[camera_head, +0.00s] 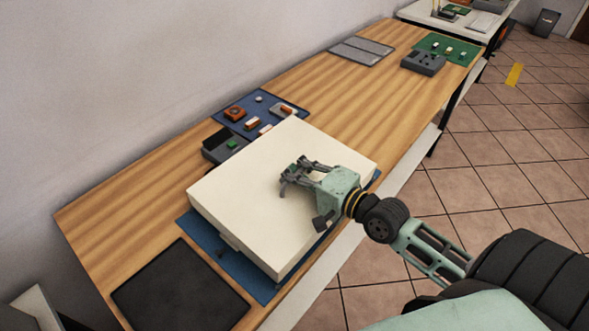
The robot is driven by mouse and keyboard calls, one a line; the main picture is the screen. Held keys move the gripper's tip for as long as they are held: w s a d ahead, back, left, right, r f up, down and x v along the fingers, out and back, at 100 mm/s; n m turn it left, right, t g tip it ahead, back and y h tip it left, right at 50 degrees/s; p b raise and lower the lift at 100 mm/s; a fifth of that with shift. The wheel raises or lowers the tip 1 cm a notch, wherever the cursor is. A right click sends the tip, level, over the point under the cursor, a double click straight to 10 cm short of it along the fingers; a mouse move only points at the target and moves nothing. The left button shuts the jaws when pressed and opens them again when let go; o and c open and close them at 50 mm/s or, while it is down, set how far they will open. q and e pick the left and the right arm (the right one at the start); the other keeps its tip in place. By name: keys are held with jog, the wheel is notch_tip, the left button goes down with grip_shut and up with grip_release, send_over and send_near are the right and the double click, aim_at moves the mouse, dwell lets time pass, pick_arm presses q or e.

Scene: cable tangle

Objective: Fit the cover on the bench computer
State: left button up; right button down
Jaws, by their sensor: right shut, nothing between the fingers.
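The bench computer's cover is the cream-white box top (240,190), a large flat slab lying over a blue mat (247,276) on the wooden bench. It hides whatever is beneath it, so I cannot tell how fully it is seated. My right gripper (288,178) is over the middle of the cover's top. Its fingers are shut with nothing between them. I cannot tell whether the fingertips touch the surface. My left gripper is not in view.
A black mat (180,289) lies at the bench's near end. Behind the cover are a dark tray (213,147) and a navy mat (262,119) with small parts. Farther along are grey panels (361,51), a grey box (423,62) and a green mat (462,47). Bare wood lies between.

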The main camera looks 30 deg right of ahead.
jog(key=shift+w+r, duration=0.1)
jog(key=shift+w, duration=0.05)
jog(key=shift+a+f+b, duration=0.1)
jog(key=shift+f+b, duration=0.3)
jog(key=shift+f, duration=0.7)
dwell(0.6)
jog(key=c, duration=1.8)
grip_release()
jog(key=shift+s+f, duration=0.15)
jog(key=shift+s, duration=0.15)
jog(key=v, duration=1)
jog(key=shift+r, duration=0.3)
jog(key=shift+s+d+r, duration=0.15)
jog(key=shift+s, duration=0.2)
jog(key=shift+s+d+r, duration=0.15)
jog(key=shift+s, duration=0.2)
